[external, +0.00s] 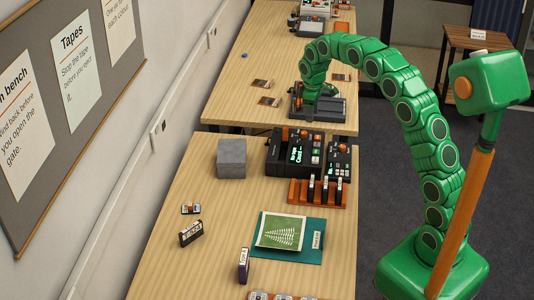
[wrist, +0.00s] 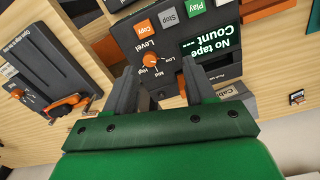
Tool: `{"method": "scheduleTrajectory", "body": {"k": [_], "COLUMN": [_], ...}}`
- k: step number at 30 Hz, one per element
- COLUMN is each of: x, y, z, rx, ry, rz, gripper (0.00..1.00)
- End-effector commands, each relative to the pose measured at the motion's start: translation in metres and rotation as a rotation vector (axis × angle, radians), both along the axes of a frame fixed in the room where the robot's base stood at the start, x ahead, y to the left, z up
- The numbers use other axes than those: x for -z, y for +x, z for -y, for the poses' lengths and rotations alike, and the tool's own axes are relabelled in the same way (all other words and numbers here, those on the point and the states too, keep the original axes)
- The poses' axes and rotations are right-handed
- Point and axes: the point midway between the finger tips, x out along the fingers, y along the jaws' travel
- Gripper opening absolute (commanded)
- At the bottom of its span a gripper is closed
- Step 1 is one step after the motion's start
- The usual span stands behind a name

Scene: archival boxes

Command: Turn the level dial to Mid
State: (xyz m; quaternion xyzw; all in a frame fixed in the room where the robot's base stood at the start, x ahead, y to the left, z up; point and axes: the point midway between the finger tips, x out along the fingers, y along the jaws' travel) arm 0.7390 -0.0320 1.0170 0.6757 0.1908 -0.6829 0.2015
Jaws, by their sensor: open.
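The level dial (wrist: 151,61) is a small orange knob on a dark tape deck (wrist: 125,40), with Low, Mid and High printed around it. I cannot make out which mark it points to. In the wrist view it lies between the two fingers of my gripper (wrist: 158,67), which are spread apart and hold nothing. They appear apart from the knob. In the external view my gripper (external: 318,93) hangs near the front edge of the far table, and the tape deck (external: 290,158) stands on the near table.
The deck's screen (wrist: 212,45) reads "No tape" and "Count"; Copy, Stop and Play buttons sit beside it. A dark device with an orange crank (wrist: 62,104) is at left. A grey block (external: 231,158) and a cassette rack (external: 300,192) stand near the deck.

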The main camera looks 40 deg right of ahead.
Motion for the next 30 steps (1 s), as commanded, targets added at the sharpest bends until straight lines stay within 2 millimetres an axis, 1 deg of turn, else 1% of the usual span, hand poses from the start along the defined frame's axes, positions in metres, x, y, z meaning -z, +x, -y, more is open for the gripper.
{"method": "scheduleTrajectory", "body": {"k": [1, 3, 6, 10, 17, 20, 23, 30], "x": [0.009, 0.017, 0.025, 0.034, 0.041, 0.048, 0.059, 0.092], "y": [0.010, 0.021, 0.033, 0.042, 0.045, 0.045, 0.045, 0.046], "z": [0.001, 0.002, 0.003, 0.004, 0.004, 0.004, 0.004, 0.005], "rx": [-0.012, -0.027, -0.046, -0.061, -0.066, -0.066, -0.066, -0.065], "ry": [0.001, 0.001, 0.001, 0.001, 0.001, 0.001, 0.001, 0.001], "rz": [0.001, 0.006, 0.011, 0.013, 0.015, 0.015, 0.015, 0.017], "gripper": [0.55, 0.55, 0.55, 0.55, 0.55, 0.55, 0.55, 0.55]}}
